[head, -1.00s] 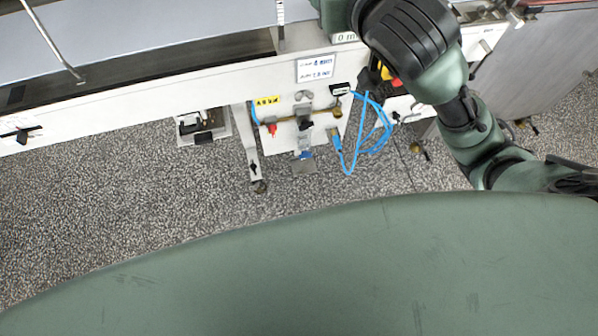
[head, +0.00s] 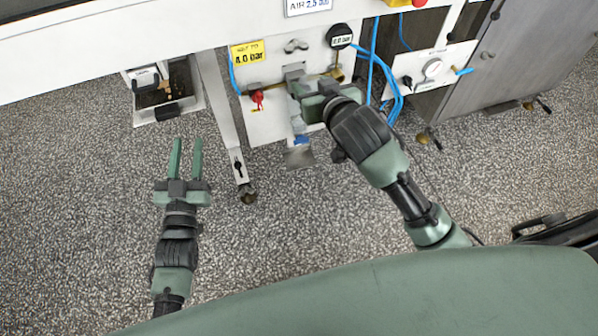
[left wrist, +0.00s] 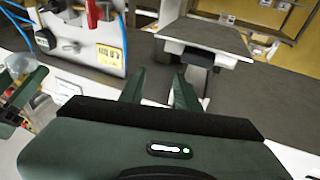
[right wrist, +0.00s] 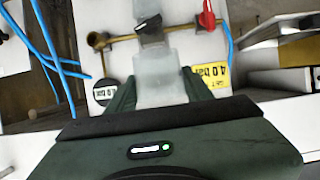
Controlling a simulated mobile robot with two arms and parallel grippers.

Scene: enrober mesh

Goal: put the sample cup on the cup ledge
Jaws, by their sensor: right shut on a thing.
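My right gripper (head: 298,84) is in front of the white air panel. In the right wrist view it (right wrist: 158,92) is shut on a pale translucent piece, which I take as the sample cup (right wrist: 158,78). In the head view the gripper mostly hides the cup. A small grey metal plate, which looks like the cup ledge (head: 299,157), sticks out at the panel's foot, below the gripper and apart from it. My left gripper (head: 186,143) is open and empty over the floor, left of the panel; its fingers also show in the left wrist view (left wrist: 158,85).
The panel (head: 262,122) carries a red valve (head: 257,97), a gauge (head: 339,36) and a yellow label (head: 246,53). Blue hoses (head: 396,95) hang at its right. A white machine leg (head: 222,110) stands left of it. The speckled floor in front is clear.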

